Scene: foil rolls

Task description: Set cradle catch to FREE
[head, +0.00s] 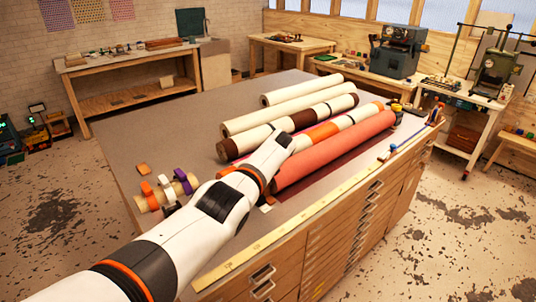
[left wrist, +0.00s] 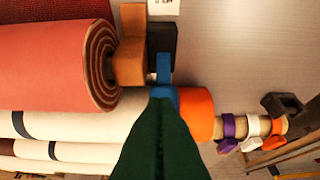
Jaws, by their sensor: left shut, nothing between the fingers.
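In the left wrist view, a cradle with a wooden block (left wrist: 128,62) and a black block (left wrist: 162,40) stands at the end of the red roll (left wrist: 50,65). A small blue part (left wrist: 163,68), apparently the catch, shows at the black block's lower edge. My left gripper (left wrist: 161,101) is dark green, shut and empty, with its tip at or just in front of the blue part. I cannot tell whether they touch. My right gripper is not in view.
Cream rolls (head: 290,107) lie beside the red roll on the grey table (head: 135,125). Orange, white and purple bands (head: 185,182) sit around a tube at the left edge. A white label (left wrist: 164,6) lies beyond the cradle. A yellow ruler (head: 290,228) runs along the front edge.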

